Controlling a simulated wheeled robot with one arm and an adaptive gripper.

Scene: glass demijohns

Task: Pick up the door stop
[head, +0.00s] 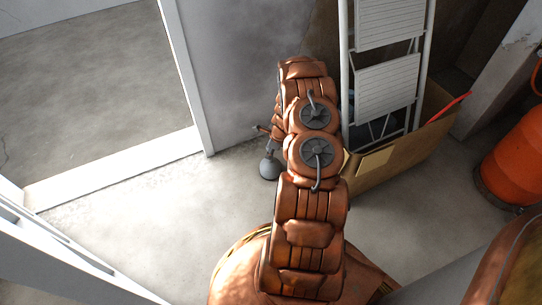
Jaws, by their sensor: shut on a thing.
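A dark grey, rounded thing (271,167) with a narrow top shows just left of my arm in the head view; I take it for the door stop. My gripper (272,146) is at its narrow top, partly hidden behind my arm, and appears shut on it. The fingers are small and hard to make out. I cannot tell whether the door stop touches the floor.
A cardboard box (398,165) stands right of my arm, with a white stepladder (387,90) rising by it. An orange cylinder (515,155) stands far right. A doorway with a pale frame (185,75) is at left. Floor (150,215) left of my arm is clear.

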